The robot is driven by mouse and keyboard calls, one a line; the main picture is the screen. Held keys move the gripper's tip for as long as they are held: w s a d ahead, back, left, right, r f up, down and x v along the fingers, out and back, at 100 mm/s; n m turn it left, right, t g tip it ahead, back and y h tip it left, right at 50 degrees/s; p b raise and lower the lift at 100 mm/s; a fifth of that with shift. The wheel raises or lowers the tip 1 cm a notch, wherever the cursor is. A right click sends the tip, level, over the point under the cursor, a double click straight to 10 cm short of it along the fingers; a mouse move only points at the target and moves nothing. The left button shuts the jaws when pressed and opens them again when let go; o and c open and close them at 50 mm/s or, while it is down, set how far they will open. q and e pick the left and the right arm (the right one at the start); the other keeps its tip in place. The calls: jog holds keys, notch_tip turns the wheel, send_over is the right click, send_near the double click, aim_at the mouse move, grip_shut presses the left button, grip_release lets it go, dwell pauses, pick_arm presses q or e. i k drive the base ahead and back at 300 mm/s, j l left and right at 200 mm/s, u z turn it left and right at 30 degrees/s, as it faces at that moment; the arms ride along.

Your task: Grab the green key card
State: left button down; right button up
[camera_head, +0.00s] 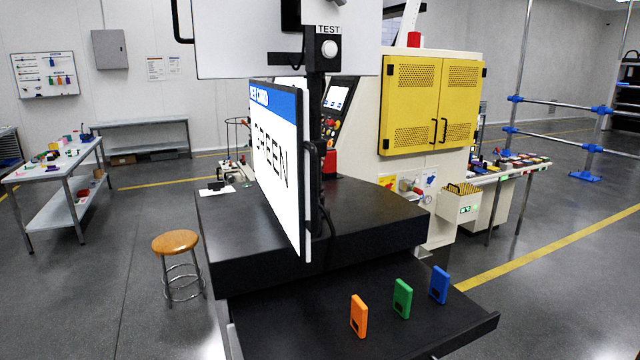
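The green key card (402,299) stands upright on a low black shelf (290,335) at the front of a black bench. It is between an orange card (358,316) on its left and a blue card (439,285) on its right, apart from both. A screen (280,160) on the bench, seen at a steep angle, shows the word GREEN under a blue band. Neither of my grippers is in view.
The black bench top (385,215) rises behind the shelf. The shelf's right part beyond the cards is bare. A wooden stool (176,243) stands left of the bench. A machine with yellow doors (430,105) stands behind.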

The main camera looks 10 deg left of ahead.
aim_at(403, 293)
jog(key=j+z, duration=0.1)
jog(key=j, duration=0.4)
jog(key=k+j+z, duration=0.1)
jog(key=j, duration=0.35)
jog(key=k+j+z, duration=0.1)
jog(key=j, duration=0.35)
jog(key=k+j+z, duration=0.1)
jog(key=j, duration=0.35)
jog(key=k+j+z, duration=0.1)
jog(key=j, duration=0.35)
jog(key=k, duration=0.05)
